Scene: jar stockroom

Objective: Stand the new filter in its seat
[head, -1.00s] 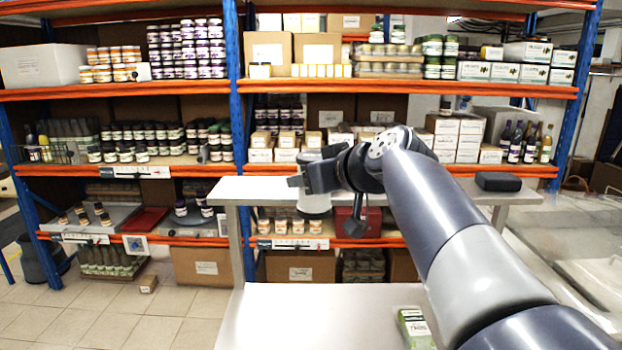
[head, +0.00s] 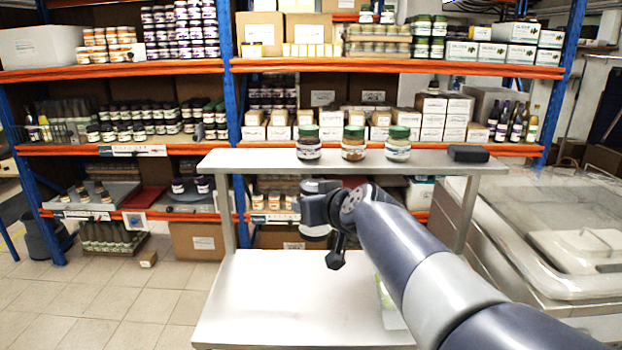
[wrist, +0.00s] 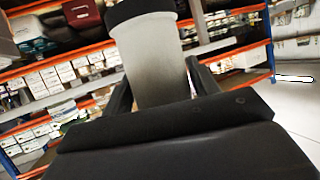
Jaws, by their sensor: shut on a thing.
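My gripper (head: 314,212) is shut on a pale, whitish cylinder with a dark cap, which looks like the new filter (head: 314,233). It hangs in the air in front of the benches, mostly covered by the gripper in the head view. In the wrist view the filter (wrist: 152,62) stands between the two fingers (wrist: 160,92), dark end at the top of the picture. I cannot make out the seat in either view.
A raised grey shelf (head: 240,160) bears three green-lidded jars (head: 353,145) and a black box (head: 468,153). Below, a white bench top (head: 270,300) is largely clear. A green-and-white box (head: 388,305) is partly behind my arm. Stocked racks stand behind.

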